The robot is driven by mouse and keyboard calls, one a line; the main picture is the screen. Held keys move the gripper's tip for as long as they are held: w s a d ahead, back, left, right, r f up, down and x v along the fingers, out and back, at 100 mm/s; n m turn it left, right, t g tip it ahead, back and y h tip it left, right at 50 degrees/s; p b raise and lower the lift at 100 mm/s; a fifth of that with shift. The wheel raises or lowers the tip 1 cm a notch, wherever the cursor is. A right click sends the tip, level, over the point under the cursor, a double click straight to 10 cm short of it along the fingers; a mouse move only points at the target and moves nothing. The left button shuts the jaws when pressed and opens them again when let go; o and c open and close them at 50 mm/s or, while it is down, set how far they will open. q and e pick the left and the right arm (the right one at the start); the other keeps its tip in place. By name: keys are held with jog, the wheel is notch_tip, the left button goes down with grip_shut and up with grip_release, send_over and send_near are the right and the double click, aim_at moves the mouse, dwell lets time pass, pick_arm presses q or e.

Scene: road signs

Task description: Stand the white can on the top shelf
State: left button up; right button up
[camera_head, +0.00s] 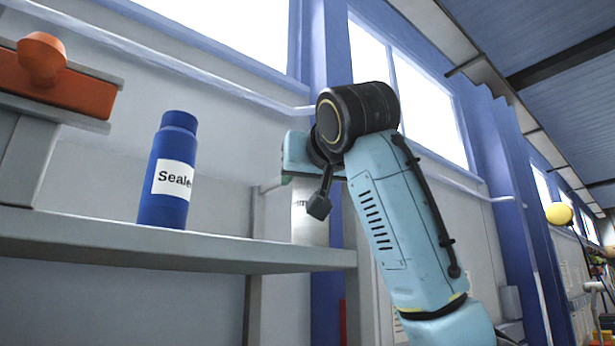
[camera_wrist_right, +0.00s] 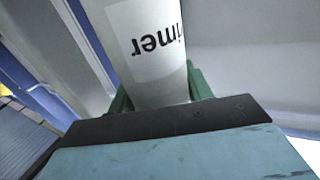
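The white can (camera_head: 309,218), its label partly readable as "imer", is upright at the right end of the grey shelf (camera_head: 200,247). Its base appears at the level of the shelf surface; I cannot tell whether it touches. My right gripper (camera_head: 307,181) is at the can's upper part, and my wrist hides the top. In the right wrist view the can (camera_wrist_right: 150,45) lies between the green fingers of the right gripper (camera_wrist_right: 160,88), which look closed against both sides. My left gripper is not in view.
A blue "Seale" bottle (camera_head: 170,175) stands on the same shelf, left of the can, with free room between. An orange object (camera_head: 55,75) rests on a higher grey ledge at the far left. A wall with windows is behind.

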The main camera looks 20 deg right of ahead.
jog(key=shift+o, duration=0.6)
jog(key=shift+r, duration=0.1)
jog(key=shift+r, duration=0.15)
jog(key=s+b, duration=0.5)
jog(key=s, duration=0.7)
jog(key=shift+a, duration=0.3)
